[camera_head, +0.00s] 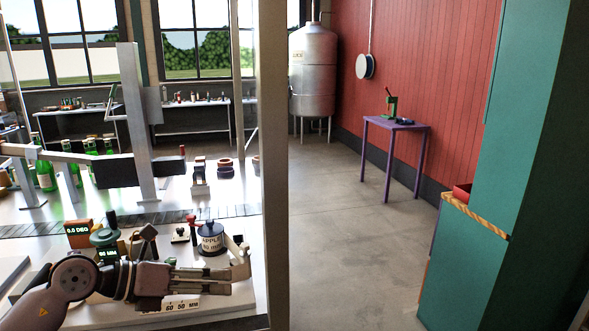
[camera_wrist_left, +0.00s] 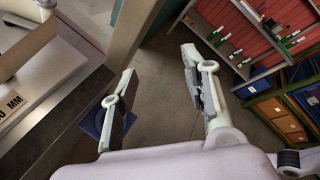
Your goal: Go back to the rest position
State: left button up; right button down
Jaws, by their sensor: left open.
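My left gripper (camera_head: 240,258) reaches in from the lower left in the head view, low over the front of the white workbench (camera_head: 235,190). My right gripper is in neither view.
A pale post (camera_head: 273,150) stands at the bench's right end. Green bottles (camera_head: 45,172) stand at the bench's left. A purple table (camera_head: 395,124) is at the back right, and a teal cabinet (camera_head: 500,150) fills the right. The floor (camera_head: 350,240) between is clear.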

pick_arm(q)
jog(key=s+d+r+n+t+h, duration=0.2)
jog(key=d+r+n+t+h, duration=0.4)
jog(key=r+n, duration=0.1)
jog(key=a+f+n+t+y, duration=0.8)
jog(key=a+n+y, duration=0.3)
jog(key=n+y, duration=0.75)
jog(key=s+a+f+n+g, duration=0.2)
jog(key=f+n+g, duration=0.15)
jog(key=f, duration=0.25)
jog(key=s+a+f+n+g, duration=0.2)
jog(key=s+f+n, duration=0.1)
jog(key=f+n, duration=0.25)
jog(key=s+d+f+n+g+h, duration=0.1)
jog(key=s+d+f+g, duration=0.1)
jog(key=s+f+g, duration=0.7)
jog(key=s+d+f+n+g, duration=0.2)
jog(key=s+f, duration=0.5)
jog(key=s, duration=0.6)
notch_tip(320, 180, down, 25)
jog(key=g, duration=0.2)
jog(key=s+a+f+b, duration=0.1)
jog(key=s+a+f, duration=0.1)
jog(key=s+f, duration=1.6)
jog(key=shift+s+a+f+g+b, duration=0.2)
jog(key=shift+a+f+g+b, duration=0.15)
jog(key=shift+g, duration=0.1)
